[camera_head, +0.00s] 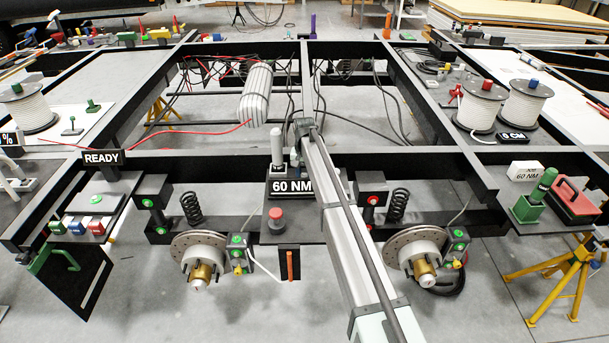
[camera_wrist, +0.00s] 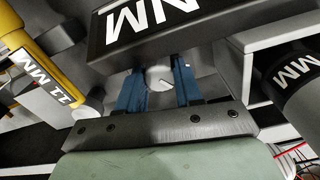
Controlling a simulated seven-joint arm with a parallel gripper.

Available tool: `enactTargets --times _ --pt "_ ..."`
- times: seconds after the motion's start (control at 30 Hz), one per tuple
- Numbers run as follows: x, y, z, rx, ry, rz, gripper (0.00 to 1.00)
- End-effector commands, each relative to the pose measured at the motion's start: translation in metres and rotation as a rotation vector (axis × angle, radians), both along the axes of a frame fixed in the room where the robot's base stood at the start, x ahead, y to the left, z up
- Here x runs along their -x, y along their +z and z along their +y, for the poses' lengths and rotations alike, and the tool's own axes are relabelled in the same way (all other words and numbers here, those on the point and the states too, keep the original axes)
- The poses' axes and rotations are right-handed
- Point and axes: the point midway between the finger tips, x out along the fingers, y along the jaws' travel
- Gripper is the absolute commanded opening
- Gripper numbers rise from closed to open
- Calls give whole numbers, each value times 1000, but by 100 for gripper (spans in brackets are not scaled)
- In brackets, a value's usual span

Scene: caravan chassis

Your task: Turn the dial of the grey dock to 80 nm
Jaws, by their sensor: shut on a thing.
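In the head view the dock's black display (camera_head: 291,187) reads 60 NM, above a plate with a red button (camera_head: 276,217). My arm crosses in front of the right end of this display and hides part of the dock. In the wrist view the display (camera_wrist: 190,28) is cut off by the top edge, with NM readable. Below it is a round grey dial (camera_wrist: 158,82) with a pale mark. My gripper (camera_wrist: 160,76) has its blue fingers on both sides of the dial, shut on it. The fingers are hidden in the head view.
In the wrist view a yellow tool (camera_wrist: 40,80) labelled 11 MM is at left and a dark cylinder (camera_wrist: 300,90) marked MM at right. In the head view a grey cylinder (camera_head: 277,148) stands behind the display.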

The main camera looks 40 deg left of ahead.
Motion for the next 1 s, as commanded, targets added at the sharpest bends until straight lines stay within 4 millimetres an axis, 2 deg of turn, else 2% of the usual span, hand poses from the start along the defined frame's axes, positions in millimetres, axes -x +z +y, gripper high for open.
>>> enactTargets --times 0.3,0.8,0.83,0.93,1.0 --pt "0 0 0 0 -118 0 4" --pt "0 0 0 0 -138 0 4" --pt "0 0 0 0 -138 0 36" --pt "0 0 0 0 -138 0 45" --pt "0 0 0 0 -138 0 46"
